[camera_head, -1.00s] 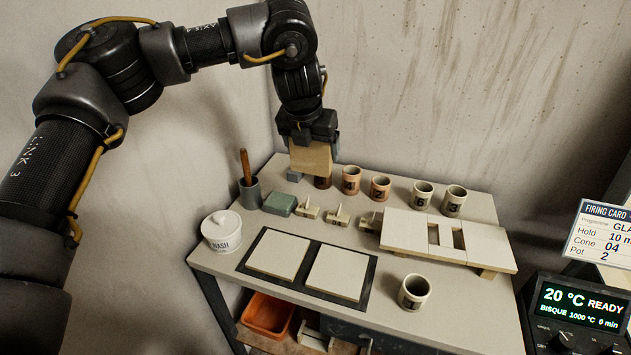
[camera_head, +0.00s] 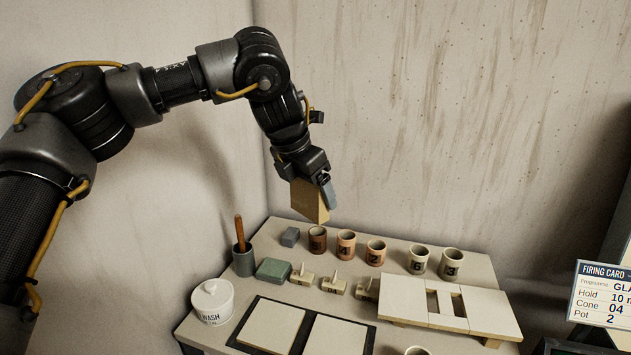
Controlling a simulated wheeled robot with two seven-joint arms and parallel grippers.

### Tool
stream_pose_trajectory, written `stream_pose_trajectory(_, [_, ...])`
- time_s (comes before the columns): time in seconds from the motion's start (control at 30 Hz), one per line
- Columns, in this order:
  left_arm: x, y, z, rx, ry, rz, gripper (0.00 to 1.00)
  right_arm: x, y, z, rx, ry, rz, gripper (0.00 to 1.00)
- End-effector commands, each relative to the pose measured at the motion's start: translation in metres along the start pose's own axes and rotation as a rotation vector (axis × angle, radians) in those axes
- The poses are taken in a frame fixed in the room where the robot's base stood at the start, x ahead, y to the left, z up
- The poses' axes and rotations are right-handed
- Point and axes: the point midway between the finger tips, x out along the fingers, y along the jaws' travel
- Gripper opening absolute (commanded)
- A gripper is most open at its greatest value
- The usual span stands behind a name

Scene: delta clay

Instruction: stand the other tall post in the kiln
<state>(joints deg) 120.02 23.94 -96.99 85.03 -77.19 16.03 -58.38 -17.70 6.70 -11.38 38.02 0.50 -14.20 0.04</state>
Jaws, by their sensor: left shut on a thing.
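My left gripper (camera_head: 312,182) is raised above the back left of the table. It is shut on a tan block-shaped post (camera_head: 306,200), which hangs below it, slightly tilted and clear of the table. One grey finger shows at the post's right side; the upper end of the post is hidden by the gripper. My right gripper is not in view. The kiln's inside is not in view, and I see no other post that I can tell for sure.
Several numbered cups, among them one brown cup (camera_head: 317,240), stand along the back of the table. A slotted pale board (camera_head: 400,297) lies at the right. A wash jar (camera_head: 212,302), a green sponge (camera_head: 273,271) and a tool pot (camera_head: 244,261) stand at the left. A firing card (camera_head: 603,296) shows at far right.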

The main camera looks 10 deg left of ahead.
Motion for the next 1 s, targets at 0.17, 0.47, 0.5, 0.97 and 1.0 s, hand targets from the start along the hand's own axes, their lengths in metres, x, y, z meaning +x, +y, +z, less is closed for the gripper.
stream_pose_trajectory(0.17, [0.018, -0.024, -0.014, 0.43, 0.003, -0.183, 0.48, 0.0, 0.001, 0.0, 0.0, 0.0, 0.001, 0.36])
stream_pose_trajectory(0.47, [0.055, -0.075, -0.047, 1.159, 0.005, -0.486, 0.48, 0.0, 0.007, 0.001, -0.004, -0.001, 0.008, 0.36])
stream_pose_trajectory(0.5, [0.061, -0.084, -0.055, 1.269, 0.007, -0.531, 0.48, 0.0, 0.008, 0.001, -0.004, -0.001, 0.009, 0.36])
stream_pose_trajectory(0.97, [0.138, -0.178, -0.202, 2.316, -0.003, -0.973, 0.48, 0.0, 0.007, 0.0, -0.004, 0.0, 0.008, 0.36])
stream_pose_trajectory(1.0, [0.142, -0.182, -0.209, 2.337, -0.004, -0.98, 0.48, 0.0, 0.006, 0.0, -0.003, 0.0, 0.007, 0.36])
